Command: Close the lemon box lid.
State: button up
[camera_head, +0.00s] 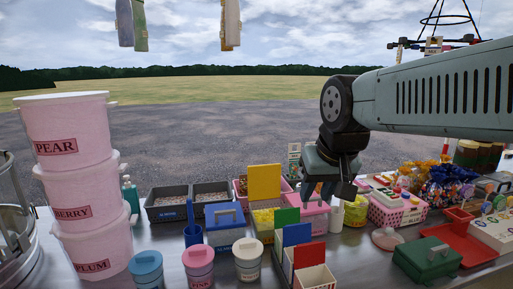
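A box with a raised yellow lid (265,183) stands in the middle of the counter; I take it for the lemon box, though no label is readable. The lid stands upright at the back of the box. My gripper (329,193) points down to the right of the lid, above a pink box, and is apart from the yellow lid. Its fingers look spread, with nothing seen between them.
Green, blue and red lidded boxes (297,236) stand in front right. The pink box (314,222) is under my gripper. Stacked pink tubs (86,185) rise far left.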

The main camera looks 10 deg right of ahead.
jog(key=w+r+m+g, duration=0.1)
jog(key=w+r+m, duration=0.25)
jog(key=w, duration=0.75)
jog(key=w+r+m+g, duration=0.2)
jog(key=w+m, duration=0.3)
jog(key=w, duration=0.6)
jog(key=w+f+m, duration=0.2)
jog(key=w+f, duration=0.1)
jog(key=w, duration=0.4)
jog(key=w+f+m+g, duration=0.1)
jog(key=w+f+m, duration=0.2)
jog(key=w, duration=0.5)
jog(key=w+f+m+g, duration=0.1)
jog(key=w+f+m, duration=0.2)
jog(key=w, duration=0.5)
jog(key=shift+f+m, duration=0.25)
jog(key=shift+f, duration=4.8)
jog(key=shift+c, duration=0.3)
